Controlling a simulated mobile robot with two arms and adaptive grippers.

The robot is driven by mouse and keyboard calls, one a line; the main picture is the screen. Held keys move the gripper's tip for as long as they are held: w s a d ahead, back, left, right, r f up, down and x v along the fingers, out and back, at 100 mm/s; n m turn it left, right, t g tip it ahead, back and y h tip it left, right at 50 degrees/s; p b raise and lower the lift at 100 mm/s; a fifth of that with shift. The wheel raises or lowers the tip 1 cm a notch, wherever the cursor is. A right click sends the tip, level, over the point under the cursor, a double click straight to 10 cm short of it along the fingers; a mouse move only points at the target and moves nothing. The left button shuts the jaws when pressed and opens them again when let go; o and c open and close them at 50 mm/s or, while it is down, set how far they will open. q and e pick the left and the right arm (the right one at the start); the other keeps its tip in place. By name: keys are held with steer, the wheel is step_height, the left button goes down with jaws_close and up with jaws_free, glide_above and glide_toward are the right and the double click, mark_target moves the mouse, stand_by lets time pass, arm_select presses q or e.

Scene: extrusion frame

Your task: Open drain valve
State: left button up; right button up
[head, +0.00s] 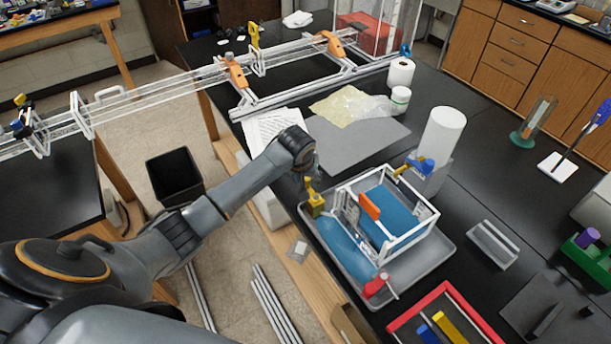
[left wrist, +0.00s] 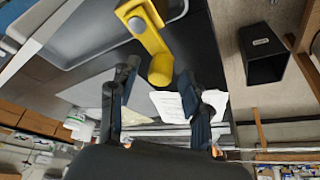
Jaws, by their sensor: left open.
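In the left wrist view the yellow handle (left wrist: 150,40) reaches down toward the gap between my fingers. My left gripper (head: 309,173) is just above the handle; its two fingers (left wrist: 158,82) are apart, with nothing clamped. Whether a finger touches the handle I cannot tell. A white frame (head: 432,212) over blue water carries an orange lever (head: 369,205). A blue valve (head: 420,165) is at the back and a red valve (head: 376,285) in front. My right gripper is not in view.
A white cylinder (head: 441,135) stands behind the tray. A grey mat (head: 350,146) and papers (head: 272,128) lie to its left and back. A clear block (head: 493,244) and red-framed tray (head: 448,310) are at right and front. A black bin (head: 174,176) stands on the floor.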

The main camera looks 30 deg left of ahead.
arm_select(q)
steer(key=shift+w+f, duration=0.1)
steer(key=shift+f, duration=0.1)
jaws_close()
